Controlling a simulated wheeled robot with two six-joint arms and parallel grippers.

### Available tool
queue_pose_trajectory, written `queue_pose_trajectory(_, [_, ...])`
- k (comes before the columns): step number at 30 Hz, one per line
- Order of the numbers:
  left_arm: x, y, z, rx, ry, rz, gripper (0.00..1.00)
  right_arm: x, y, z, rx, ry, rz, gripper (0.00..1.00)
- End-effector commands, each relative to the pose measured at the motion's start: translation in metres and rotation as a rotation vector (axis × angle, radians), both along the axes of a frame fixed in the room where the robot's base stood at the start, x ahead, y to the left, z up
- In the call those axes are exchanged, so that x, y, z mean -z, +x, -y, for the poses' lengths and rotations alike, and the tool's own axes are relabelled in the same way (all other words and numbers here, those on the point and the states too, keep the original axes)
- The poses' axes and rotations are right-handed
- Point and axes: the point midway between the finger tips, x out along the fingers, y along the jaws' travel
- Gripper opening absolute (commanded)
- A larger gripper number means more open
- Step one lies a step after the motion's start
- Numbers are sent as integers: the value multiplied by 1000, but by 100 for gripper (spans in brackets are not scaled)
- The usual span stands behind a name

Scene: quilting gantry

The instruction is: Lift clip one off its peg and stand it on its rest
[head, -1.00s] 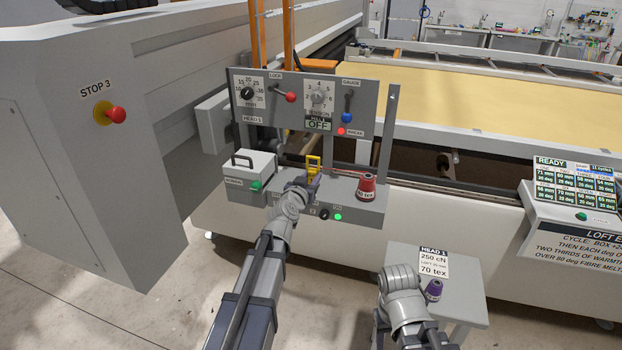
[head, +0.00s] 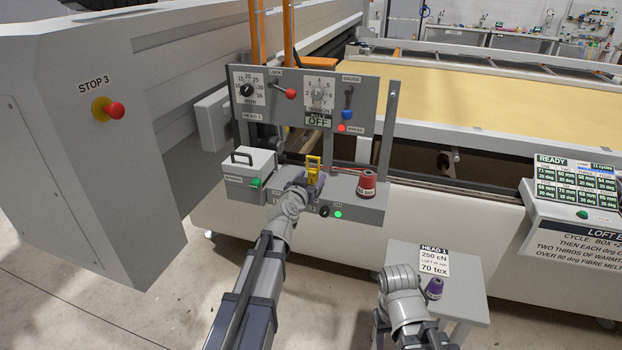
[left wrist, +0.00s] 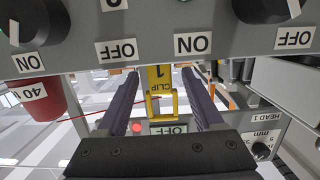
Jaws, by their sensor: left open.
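Clip one is a yellow clip (head: 313,171) at the front of the grey head unit, between the white box and the red cone. In the left wrist view, which is upside down, the yellow clip (left wrist: 160,78) shows its "CLIP 1" label and a loop-shaped end. My left gripper (head: 306,180) is at the clip. In the left wrist view its two dark fingers stand apart, one on each side of the clip, with gaps visible. The peg is hidden, and I cannot make out the rest.
A red thread cone (head: 366,184) stands right of the clip, with a red thread running leftward. A white box with a handle (head: 248,166) stands left. The switch panel (head: 300,103) rises behind.

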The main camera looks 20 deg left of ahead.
Motion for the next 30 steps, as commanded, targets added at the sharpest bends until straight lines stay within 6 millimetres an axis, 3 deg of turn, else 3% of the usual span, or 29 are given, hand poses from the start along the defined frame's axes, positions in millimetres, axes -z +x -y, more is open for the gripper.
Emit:
queue_pose_trajectory(8, [-2,-9,0,0,-1,0,69,-2,0,0,0,0,0,50])
queue_pose_trajectory(21, [-11,-72,-2,-1,-1,0,69,-11,0,0,0,0,0,50])
queue_pose_trajectory(30, [-11,-77,-3,0,0,0,69,-11,0,0,0,0,0,50])
